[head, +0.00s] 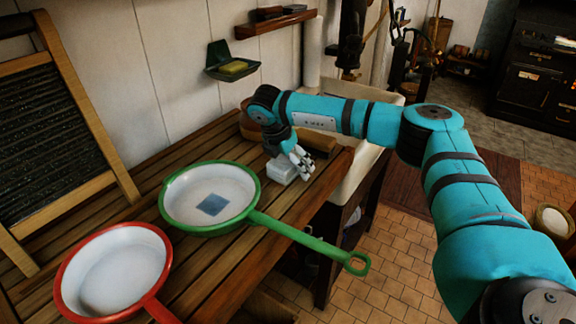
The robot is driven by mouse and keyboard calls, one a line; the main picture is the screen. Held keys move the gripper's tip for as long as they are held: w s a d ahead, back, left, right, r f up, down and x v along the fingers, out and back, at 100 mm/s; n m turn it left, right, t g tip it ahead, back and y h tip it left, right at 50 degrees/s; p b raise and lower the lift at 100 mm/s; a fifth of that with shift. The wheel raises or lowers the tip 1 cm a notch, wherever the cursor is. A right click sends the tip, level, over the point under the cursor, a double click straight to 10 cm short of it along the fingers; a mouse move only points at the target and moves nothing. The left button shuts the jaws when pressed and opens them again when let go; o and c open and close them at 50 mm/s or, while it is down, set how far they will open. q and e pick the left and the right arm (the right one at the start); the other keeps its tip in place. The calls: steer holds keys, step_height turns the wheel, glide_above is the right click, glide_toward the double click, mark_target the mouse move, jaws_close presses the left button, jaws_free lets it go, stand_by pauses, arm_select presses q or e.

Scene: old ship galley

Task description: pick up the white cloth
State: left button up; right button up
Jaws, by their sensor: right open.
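A small white folded block, which looks like the white cloth (279,171), lies on the slatted wooden counter (205,277) near its right end. My right gripper (301,166) is open, pointing down at the cloth's right side and very close to it. I cannot tell whether the fingers touch the cloth. The gripper hides part of the cloth's far and right sides. My left gripper is out of view.
A green-rimmed pan (185,208) with a blue-grey square (212,205) in it stands left of the cloth. Its handle sticks out past the counter's edge. A red-rimmed pan (115,275), a washboard (55,130) and a pale sink (358,172) are nearby.

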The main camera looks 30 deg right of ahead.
steer(key=shift+s+r, duration=0.1)
steer(key=shift+s, duration=0.05)
steer(key=c, duration=1.3)
steer(key=shift+o, duration=0.2)
steer(key=shift+r+p, duration=0.25)
steer(key=shift+p, duration=0.25)
steer(key=r+b, duration=0.2)
steer(key=r, duration=0.1)
steer(key=shift+w+b, duration=0.2)
steer(key=shift+b, duration=0.15)
steer(key=s+a+r+b, duration=0.2)
steer(key=s+b, duration=0.2)
steer(key=s, duration=1.2)
steer(key=shift+a+b, duration=0.35)
